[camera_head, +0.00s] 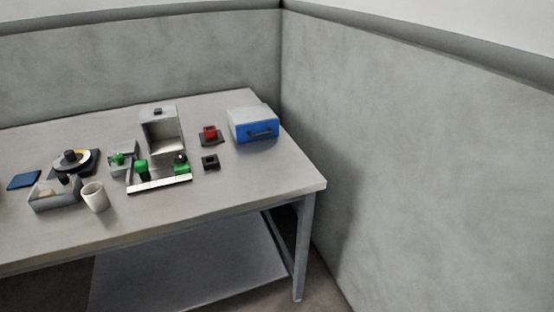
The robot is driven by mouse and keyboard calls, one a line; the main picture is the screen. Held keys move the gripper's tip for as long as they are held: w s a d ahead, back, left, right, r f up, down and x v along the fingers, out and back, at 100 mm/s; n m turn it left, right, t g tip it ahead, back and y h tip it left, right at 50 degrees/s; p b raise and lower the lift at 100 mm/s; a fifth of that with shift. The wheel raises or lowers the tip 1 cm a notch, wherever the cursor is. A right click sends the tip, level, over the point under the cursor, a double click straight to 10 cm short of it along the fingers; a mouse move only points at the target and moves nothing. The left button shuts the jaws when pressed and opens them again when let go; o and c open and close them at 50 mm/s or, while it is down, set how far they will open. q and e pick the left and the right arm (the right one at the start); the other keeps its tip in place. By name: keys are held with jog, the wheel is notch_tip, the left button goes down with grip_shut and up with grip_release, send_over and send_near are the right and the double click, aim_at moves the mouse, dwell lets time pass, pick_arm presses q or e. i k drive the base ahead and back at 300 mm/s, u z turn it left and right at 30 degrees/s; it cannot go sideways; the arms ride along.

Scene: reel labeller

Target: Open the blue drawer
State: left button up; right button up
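The blue drawer (256,132) is the front of a small white cabinet (248,114) at the back right of the table. It has a dark bar handle (262,133) across its front. The drawer front looks flush with the cabinet, so it appears closed. Neither of my grippers is in the head view, and nothing touches the drawer.
The grey table (240,205) has a clear front right area before the drawer. A red block (210,131) on a dark base and a small black block (210,162) stand left of the cabinet. Farther left are a grey machine (160,130) and a white cup (95,197).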

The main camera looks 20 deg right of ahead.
aim_at(255, 130)
jog(key=z, duration=0.95)
jog(key=i, duration=0.8)
jog(key=u, duration=0.35)
